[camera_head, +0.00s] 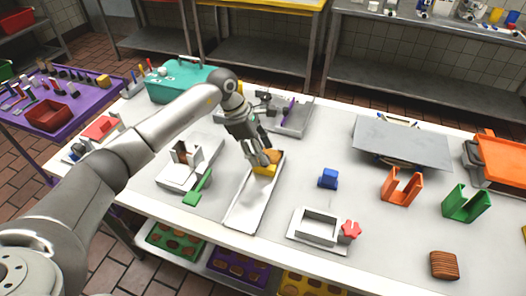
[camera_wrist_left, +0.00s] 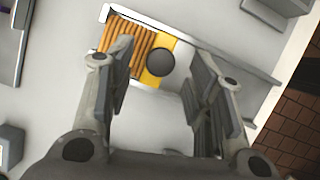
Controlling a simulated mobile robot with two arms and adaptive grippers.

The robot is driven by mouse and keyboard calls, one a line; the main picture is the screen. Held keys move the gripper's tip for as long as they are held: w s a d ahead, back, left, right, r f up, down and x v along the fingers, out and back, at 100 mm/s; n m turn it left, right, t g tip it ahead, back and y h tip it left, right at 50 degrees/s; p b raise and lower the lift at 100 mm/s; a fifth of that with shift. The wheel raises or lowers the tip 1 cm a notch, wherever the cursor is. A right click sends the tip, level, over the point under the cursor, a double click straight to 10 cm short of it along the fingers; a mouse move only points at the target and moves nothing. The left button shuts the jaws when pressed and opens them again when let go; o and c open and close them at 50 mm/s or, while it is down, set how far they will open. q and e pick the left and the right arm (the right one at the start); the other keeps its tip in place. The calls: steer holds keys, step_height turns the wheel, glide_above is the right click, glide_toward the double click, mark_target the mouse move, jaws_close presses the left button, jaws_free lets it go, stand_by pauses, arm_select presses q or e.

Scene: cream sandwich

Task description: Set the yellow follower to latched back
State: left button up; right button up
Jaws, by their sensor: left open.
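The yellow follower (camera_head: 264,170) sits across the long white tray (camera_head: 243,210), near its far end. In the left wrist view the follower (camera_wrist_left: 150,81) is a yellow block with a round dark knob (camera_wrist_left: 161,62). Brown ribbed biscuits (camera_wrist_left: 115,35) stand between it and the tray's end wall. My left gripper (camera_head: 262,158) is open above the follower. In the left wrist view its fingers (camera_wrist_left: 165,55) are apart, one on each side of the knob in the picture; contact cannot be told. The head view partly hides the follower behind the fingers. My right gripper is not in view.
A green lever (camera_head: 198,188) on a white fixture stands left of the tray. A blue block (camera_head: 328,178), a white frame with a red knob (camera_head: 319,228), and orange (camera_head: 401,187) and green (camera_head: 466,204) holders stand to the right. The tray's near part is empty.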

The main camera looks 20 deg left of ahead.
arm_select(q)
steer(key=shift+x, duration=1.15)
jaws_close()
